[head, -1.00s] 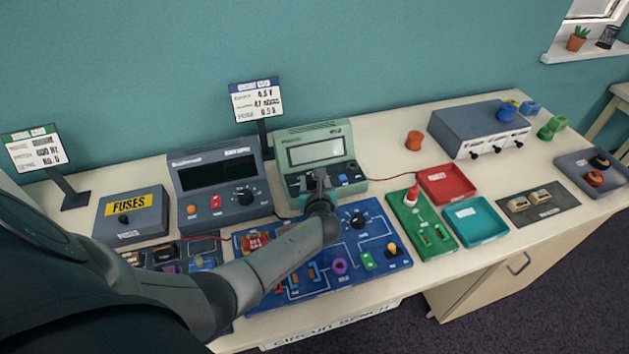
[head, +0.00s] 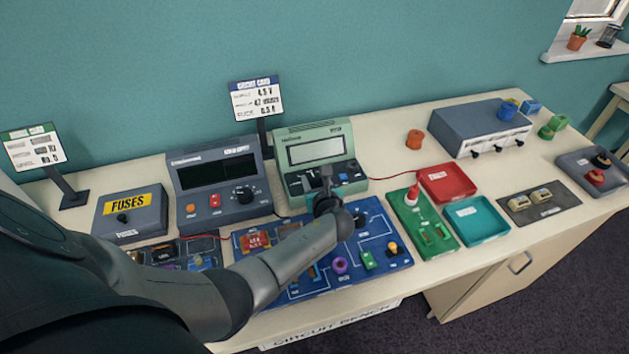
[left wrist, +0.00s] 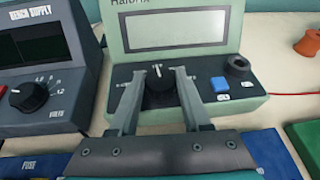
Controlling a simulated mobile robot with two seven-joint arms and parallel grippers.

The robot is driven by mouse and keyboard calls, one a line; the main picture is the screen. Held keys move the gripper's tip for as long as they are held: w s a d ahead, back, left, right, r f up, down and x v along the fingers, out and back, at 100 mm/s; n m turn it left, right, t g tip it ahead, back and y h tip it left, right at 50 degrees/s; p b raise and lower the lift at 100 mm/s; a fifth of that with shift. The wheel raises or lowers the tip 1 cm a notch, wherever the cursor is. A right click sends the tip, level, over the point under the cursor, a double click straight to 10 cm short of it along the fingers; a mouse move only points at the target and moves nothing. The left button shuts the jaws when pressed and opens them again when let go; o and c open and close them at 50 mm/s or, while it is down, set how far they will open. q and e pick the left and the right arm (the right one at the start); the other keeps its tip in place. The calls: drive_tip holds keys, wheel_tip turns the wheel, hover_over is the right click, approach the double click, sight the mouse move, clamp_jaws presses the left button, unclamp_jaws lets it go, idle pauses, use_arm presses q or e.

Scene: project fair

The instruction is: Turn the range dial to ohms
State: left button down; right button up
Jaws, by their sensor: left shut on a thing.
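The green multimeter (head: 318,152) stands at the back middle of the bench, with a pale blank screen. Its black range dial (left wrist: 158,88) shows in the left wrist view with a white pointer line near the top; the small range marks around it are too blurred to read. My left gripper (left wrist: 160,82) is shut on the dial, one finger on each side. In the head view my left gripper (head: 327,180) is at the meter's front panel and hides the dial. My right gripper is not in view.
A blue button (left wrist: 220,85) and a black socket (left wrist: 238,66) sit right of the dial. The bench supply (head: 220,182) stands close on the left. The blue circuit board (head: 335,262) lies in front, under my arm. Red and teal trays (head: 480,222) are to the right.

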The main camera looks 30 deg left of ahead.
use_arm(q)
drive_tip(key=n+g, duration=0.1)
drive_tip(key=n+g+y+b, duration=0.1)
drive_tip(key=n+y+b, duration=0.1)
drive_tip(key=shift+w+d+f+g, duration=0.15)
drive_tip(key=shift+w+d+g, duration=0.1)
drive_tip(key=shift+g, duration=0.15)
drive_tip(key=shift+n+g+y+b, duration=0.7)
drive_tip(key=shift+n+g+b, duration=0.75)
drive_tip(key=shift+b, duration=0.45)
drive_tip(key=shift+c, duration=1.8)
unclamp_jaws()
drive_tip(key=shift+r, duration=0.2)
